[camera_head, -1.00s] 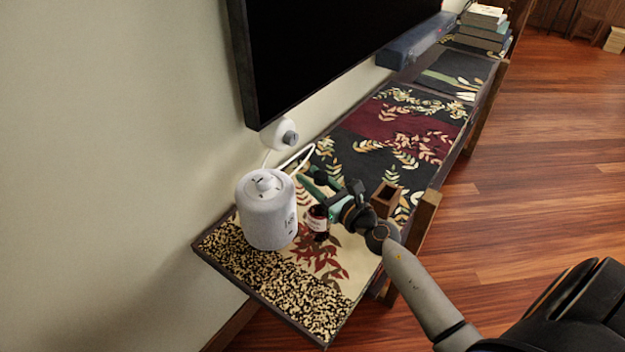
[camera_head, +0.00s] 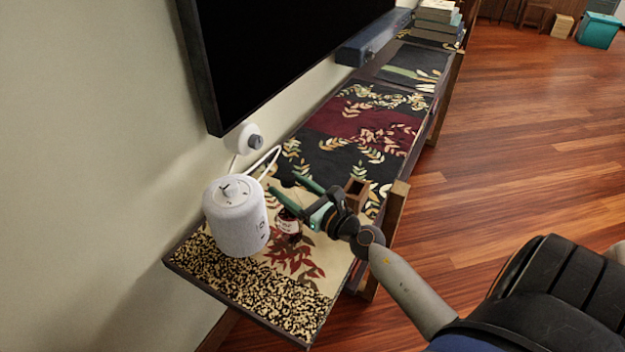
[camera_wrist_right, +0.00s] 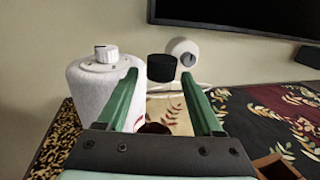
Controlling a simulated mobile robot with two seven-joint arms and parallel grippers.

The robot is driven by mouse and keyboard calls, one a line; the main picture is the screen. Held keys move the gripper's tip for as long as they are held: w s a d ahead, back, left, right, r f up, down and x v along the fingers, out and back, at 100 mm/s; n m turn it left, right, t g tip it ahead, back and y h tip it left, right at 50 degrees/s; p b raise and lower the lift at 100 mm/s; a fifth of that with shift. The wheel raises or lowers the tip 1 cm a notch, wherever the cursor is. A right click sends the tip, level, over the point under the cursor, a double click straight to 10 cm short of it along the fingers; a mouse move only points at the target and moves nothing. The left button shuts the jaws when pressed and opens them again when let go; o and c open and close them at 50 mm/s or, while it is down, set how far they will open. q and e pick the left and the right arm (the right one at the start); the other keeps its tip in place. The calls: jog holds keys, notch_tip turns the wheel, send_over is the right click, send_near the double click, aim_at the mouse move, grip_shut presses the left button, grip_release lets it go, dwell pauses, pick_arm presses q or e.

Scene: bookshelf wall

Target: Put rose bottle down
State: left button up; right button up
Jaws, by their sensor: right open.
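The rose bottle, small and dark red-brown with a pale label (camera_head: 288,224), stands upright on the patterned cloth at the near end of the long low shelf. The fingers partly cover its top in the head view. In the right wrist view a dark round part (camera_wrist_right: 154,128), apparently its top, shows low between the fingers. My right gripper (camera_head: 289,189) is open, its green fingers spread above and beside the bottle. In the right wrist view the fingertips (camera_wrist_right: 159,74) are apart, with a black cap-like object (camera_wrist_right: 161,67) beyond them. My left gripper is not in view.
A white ribbed canister (camera_head: 236,222) stands close left of the bottle. A white round device (camera_head: 243,138) with a cable is on the wall. A small open wooden box (camera_head: 356,194) stands right of the gripper. A black screen (camera_head: 290,50) hangs above. Cloth in front of the bottle is clear.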

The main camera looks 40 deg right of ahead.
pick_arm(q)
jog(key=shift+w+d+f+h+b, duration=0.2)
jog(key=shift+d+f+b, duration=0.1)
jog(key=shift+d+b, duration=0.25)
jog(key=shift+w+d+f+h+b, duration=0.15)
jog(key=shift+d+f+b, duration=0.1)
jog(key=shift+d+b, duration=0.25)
pick_arm(e)
jog(key=s+d, duration=0.1)
jog(key=s, duration=0.7)
jog(key=shift+s, duration=0.4)
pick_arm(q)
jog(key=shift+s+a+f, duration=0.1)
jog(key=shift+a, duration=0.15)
pick_arm(e)
jog(key=shift+d, duration=0.1)
